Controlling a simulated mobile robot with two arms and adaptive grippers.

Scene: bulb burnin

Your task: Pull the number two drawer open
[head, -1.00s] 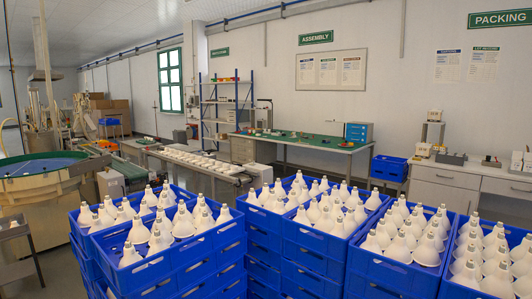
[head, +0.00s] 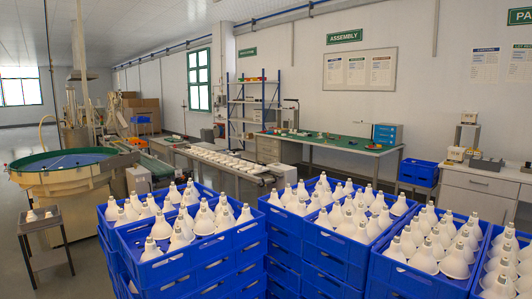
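No drawer with a readable number two shows in the head view. A small blue drawer cabinet (head: 386,134) stands on the right end of the green-topped assembly bench (head: 330,142). A grey drawer unit (head: 268,149) is under that bench's left end. The pale counter at the right has a drawer front (head: 478,184). All of these look shut, and any numbers are too small to read. Neither of my grippers is in view.
Stacked blue crates (head: 318,240) of white bulbs fill the foreground and block the way to the benches. A conveyor (head: 228,162) with bulb parts lies behind them. A round feeder bowl (head: 70,172) and small stand (head: 42,222) are at left. Grey floor shows at far left.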

